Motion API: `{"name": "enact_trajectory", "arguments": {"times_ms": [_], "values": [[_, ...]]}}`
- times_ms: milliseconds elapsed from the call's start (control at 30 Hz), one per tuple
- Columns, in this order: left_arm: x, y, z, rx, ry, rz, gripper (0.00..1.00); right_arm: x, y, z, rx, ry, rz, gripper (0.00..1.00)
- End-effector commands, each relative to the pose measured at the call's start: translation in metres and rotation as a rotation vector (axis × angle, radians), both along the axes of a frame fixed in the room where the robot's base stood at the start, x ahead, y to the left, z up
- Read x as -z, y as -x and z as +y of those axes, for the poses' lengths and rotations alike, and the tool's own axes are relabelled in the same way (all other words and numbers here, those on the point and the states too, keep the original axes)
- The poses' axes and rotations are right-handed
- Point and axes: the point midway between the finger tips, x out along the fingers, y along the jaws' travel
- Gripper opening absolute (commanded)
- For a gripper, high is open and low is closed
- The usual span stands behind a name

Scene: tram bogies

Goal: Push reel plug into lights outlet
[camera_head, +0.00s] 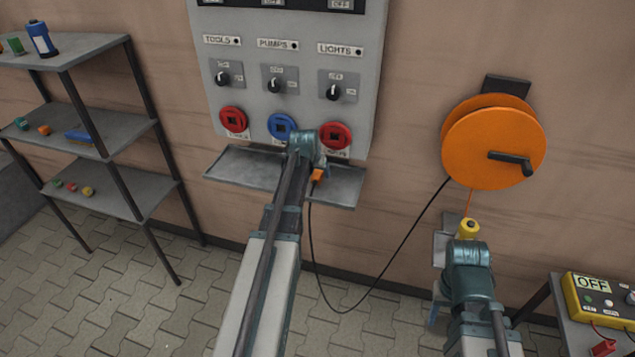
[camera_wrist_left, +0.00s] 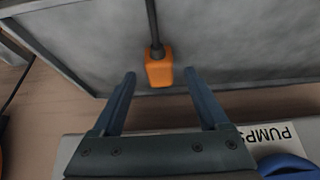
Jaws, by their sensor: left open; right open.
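The orange reel plug (camera_head: 317,175) rests on the grey shelf below the panel, its black cord running to the orange reel (camera_head: 485,146) on the wall. My left gripper (camera_head: 309,163) is over the shelf; in the left wrist view its open fingers (camera_wrist_left: 159,80) point at the plug (camera_wrist_left: 159,70), which lies just beyond and between the tips, not gripped. The red lights outlet (camera_head: 337,135) is under the LIGHTS label, just right of my left gripper. My right gripper (camera_head: 468,248) is below the reel, near a small yellow piece (camera_head: 469,228); its fingers are mostly hidden.
The panel also has a red tools outlet (camera_head: 233,121) and a blue pumps outlet (camera_head: 282,126), with knobs above. The grey shelf (camera_head: 245,167) juts out below. A shelving rack (camera_head: 100,125) stands left. A yellow box reading OFF (camera_head: 595,300) sits at lower right.

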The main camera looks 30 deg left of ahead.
Motion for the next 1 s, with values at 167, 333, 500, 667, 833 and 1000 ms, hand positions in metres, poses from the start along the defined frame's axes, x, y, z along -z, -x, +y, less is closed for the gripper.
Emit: {"name": "enact_trajectory", "arguments": {"times_ms": [167,333,500,667,833,1000], "values": [[0.0195,-0.0101,0.0024,0.0,0.0,0.0,0.78,0.0195,0.0,-0.0001,0.0,0.0,0.0,0.5],[0.0173,-0.0099,0.0023,0.0,0.0,0.0,0.78,0.0173,0.0,0.0,0.0,0.0,0.0,0.5],[0.0172,-0.0097,0.0023,0.0,0.0,0.0,0.78,0.0172,0.0,0.0,0.0,0.0,0.0,0.5],[0.0173,-0.0096,0.0024,0.0,0.0,0.0,0.51,0.0173,0.0,0.0,0.0,0.0,0.0,0.5],[0.0173,-0.0096,0.0024,0.0,0.0,0.0,0.2,0.0173,0.0,0.0,0.0,0.0,0.0,0.5],[0.0173,-0.0096,0.0024,0.0,0.0,0.0,0.0,0.0173,0.0,0.0,0.0,0.0,0.0,0.5]]}}
